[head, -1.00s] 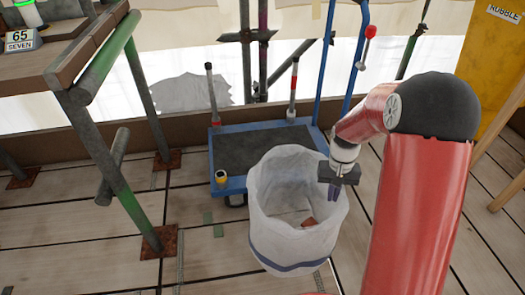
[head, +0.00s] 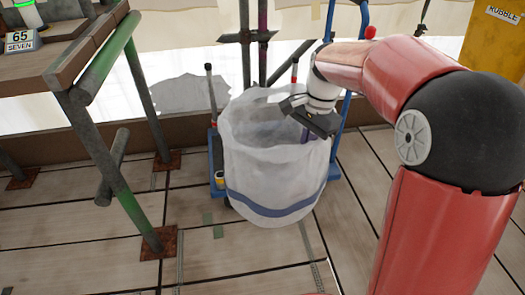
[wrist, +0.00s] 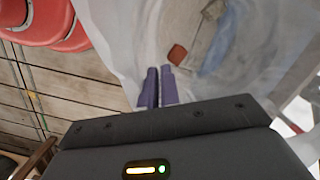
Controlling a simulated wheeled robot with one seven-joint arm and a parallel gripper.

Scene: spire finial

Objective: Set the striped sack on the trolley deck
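The striped sack (head: 270,175) is white and open-topped, with a blue band round its lower part. It stands upright in front of the trolley (head: 214,160) in the head view and hides most of the deck; whether its base touches the deck cannot be seen. My gripper (head: 306,135) is at the sack's right rim. In the wrist view its purple fingers (wrist: 159,86) are close together on the white sack wall (wrist: 120,40). A reddish-brown piece (wrist: 177,54) lies inside the sack.
The trolley's blue handle (head: 340,125) rises behind the sack at right. A scaffold bench with green-marked poles (head: 115,60) stands at left. A yellow rubble container (head: 495,45) is at the upper right. Plank floor (head: 90,235) is clear in front.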

